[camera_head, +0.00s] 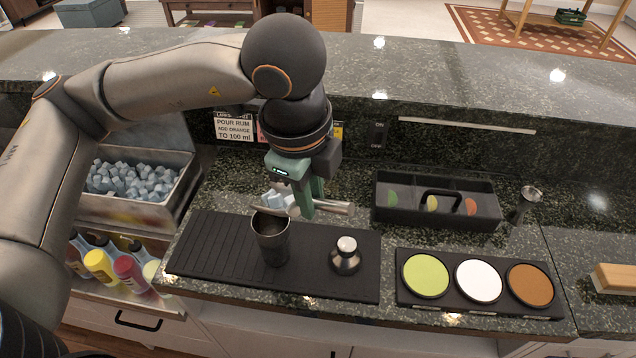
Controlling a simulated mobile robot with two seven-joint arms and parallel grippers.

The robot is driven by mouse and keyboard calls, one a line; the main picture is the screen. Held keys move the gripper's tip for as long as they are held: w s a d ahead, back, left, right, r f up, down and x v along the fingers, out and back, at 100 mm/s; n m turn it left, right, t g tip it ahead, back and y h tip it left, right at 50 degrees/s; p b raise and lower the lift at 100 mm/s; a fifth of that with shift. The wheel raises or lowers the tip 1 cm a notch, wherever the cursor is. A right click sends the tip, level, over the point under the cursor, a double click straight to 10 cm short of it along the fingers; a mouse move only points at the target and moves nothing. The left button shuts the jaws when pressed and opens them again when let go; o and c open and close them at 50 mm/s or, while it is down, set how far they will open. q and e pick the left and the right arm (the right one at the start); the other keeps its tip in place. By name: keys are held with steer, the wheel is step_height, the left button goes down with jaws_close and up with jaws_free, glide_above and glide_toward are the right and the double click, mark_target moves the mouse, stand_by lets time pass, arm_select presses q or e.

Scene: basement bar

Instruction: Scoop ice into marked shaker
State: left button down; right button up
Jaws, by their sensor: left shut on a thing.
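My left gripper (304,200) is shut on the metal handle of an ice scoop (268,210). The scoop carries several pale blue ice cubes (277,199) and is over the rim of a dark metal shaker cup (272,243), close above it. The cup stands upright on a black ribbed bar mat (205,257). A shaker top (345,258) with a silver cap stands on the mat to the right of the cup. An ice bin (185,190) full of ice cubes (130,180) is at the left. No mark on the cup can be made out. My right gripper does not show.
A black caddy (480,212) with coloured contents stands at the back right, beside a small metal jigger (527,197). A black tray (452,297) holds green, white and brown discs. Bottles (102,266) sit in a rack at the left front. The raised counter (430,85) runs behind.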

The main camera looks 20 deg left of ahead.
arm_select(q)
steer(key=shift+w+a+r+h, duration=0.1)
steer(key=shift+a+r+h, duration=0.35)
steer(key=shift+a+h, duration=0.4)
steer(key=shift+a+r+h, duration=0.1)
steer(key=shift+a+h, duration=0.05)
steer(key=shift+h, duration=0.4)
steer(key=shift+w+a+r+n+g+h+b, duration=0.2)
steer(key=shift+a+n+g+h+b, duration=0.1)
steer(key=shift+a+h+b, duration=0.5)
steer(key=h, duration=0.1)
steer(key=a+h+b, duration=0.2)
steer(key=shift+w+a+r, duration=0.15)
steer(key=shift+w+r, duration=0.05)
steer(key=shift+r, duration=0.05)
steer(key=shift+w+a+r+g+h+b, duration=0.15)
steer(key=shift+a+r+h+b, duration=0.15)
steer(key=shift+h, duration=0.2)
steer(key=shift+s+a+r+g+h+b, duration=0.1)
steer(key=shift+a+r+g+h+b, duration=0.1)
steer(key=shift+a+h+b, duration=0.25)
steer(key=shift+d+r, duration=0.1)
